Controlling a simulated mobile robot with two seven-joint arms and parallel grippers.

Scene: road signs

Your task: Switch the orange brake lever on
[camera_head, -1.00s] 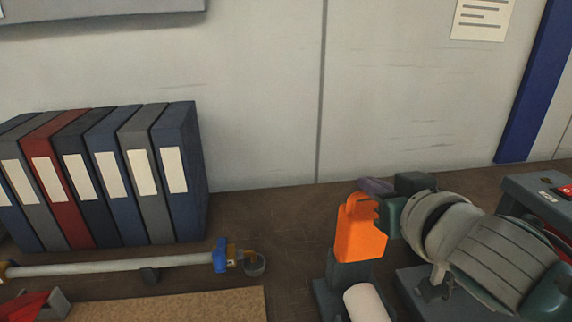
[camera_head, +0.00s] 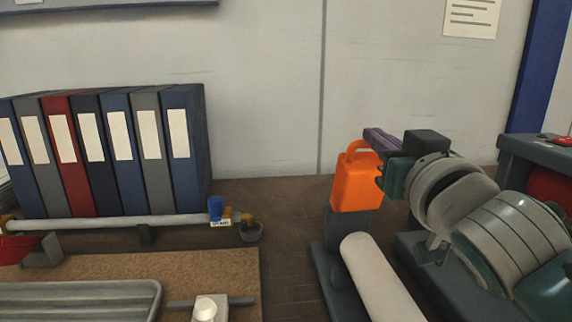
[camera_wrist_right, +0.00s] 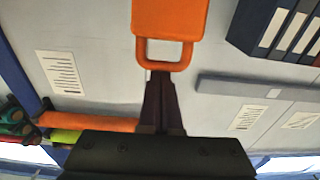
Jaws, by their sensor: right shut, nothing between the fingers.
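The orange brake lever (camera_head: 357,186) stands upright on a dark grey base (camera_head: 347,222) at the right of the head view, with a looped handle at its top. In the right wrist view the orange lever (camera_wrist_right: 170,22) hangs from the top edge, its loop just past my fingertips. My right gripper (camera_head: 374,138) is at the loop, coming from the right, with its fingers closed together. In the right wrist view its dark fingers (camera_wrist_right: 160,85) meet at or very close to the loop; contact is hard to tell. My left gripper is out of view.
A white roll (camera_head: 375,275) lies in front of the lever base. Several binders (camera_head: 115,150) stand at the left against the wall. A grey machine (camera_head: 535,150) is at the far right. The brown surface between is clear.

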